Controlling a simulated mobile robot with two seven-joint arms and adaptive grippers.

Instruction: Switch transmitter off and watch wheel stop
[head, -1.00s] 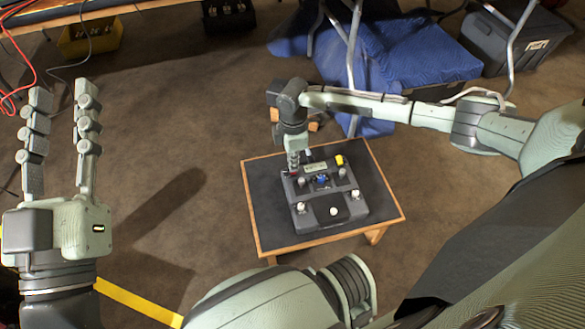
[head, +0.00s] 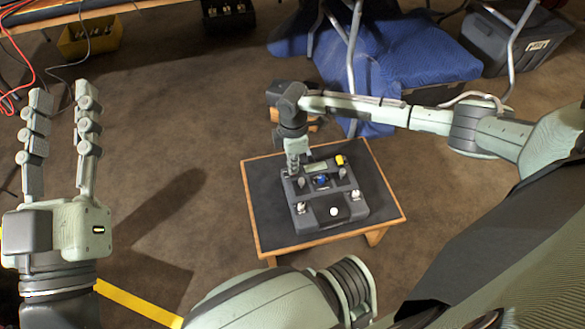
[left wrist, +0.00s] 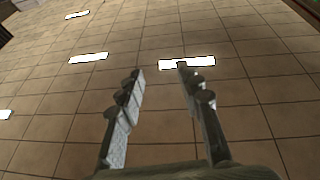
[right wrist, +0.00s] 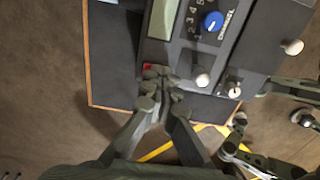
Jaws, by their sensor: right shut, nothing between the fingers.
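The transmitter (head: 333,212) is a dark grey box with sticks, a blue knob (head: 321,180) and a small display (head: 317,168). It lies on a small wood-edged table (head: 265,205). My right gripper (head: 292,172) is shut and empty, pointing down at the transmitter's far left corner. In the right wrist view, the right fingertips (right wrist: 158,80) are right beside a small red switch (right wrist: 147,66), partly hidden by them. I cannot tell whether they touch it. My left gripper (head: 62,95) is open, empty and raised, far left of the table. No wheel can be made out.
A blue cloth-covered heap (head: 420,60) and metal legs stand behind the table. A grey bin (head: 515,40) is at the back right and a yellow bin (head: 90,38) at the back left. Red cables (head: 20,75) hang at the left. Brown floor left of the table is clear.

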